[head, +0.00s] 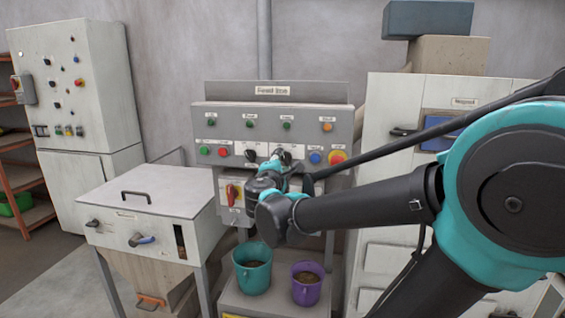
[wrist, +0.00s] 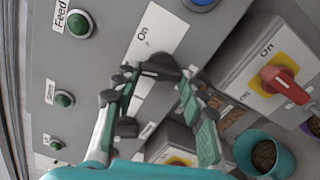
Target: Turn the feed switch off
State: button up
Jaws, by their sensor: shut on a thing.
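A black switch knob (wrist: 160,68) sits on a white plate marked "On" in the wrist view. The rest of the plate is partly behind my fingers, and the knob's exact pointing direction is hard to tell. My gripper (wrist: 157,80) has a finger on each side of this knob and is shut on it. In the head view, my gripper (head: 281,162) is against the grey control panel (head: 220,117) and covers part of the right-hand black switch. Another black switch (head: 250,155) shows to its left. No name plate for the held knob is readable.
A red handle on a yellow plate (wrist: 285,82) sits on a box beside the panel face. A teal bucket (head: 252,278) and a purple bucket (head: 306,293) stand below.

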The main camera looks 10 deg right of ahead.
jog(key=shift+n, duration=1.2)
jog(key=shift+f, duration=0.1)
jog(key=o, duration=1.2)
jog(key=shift+c, duration=0.2)
jog(key=v, duration=1.2)
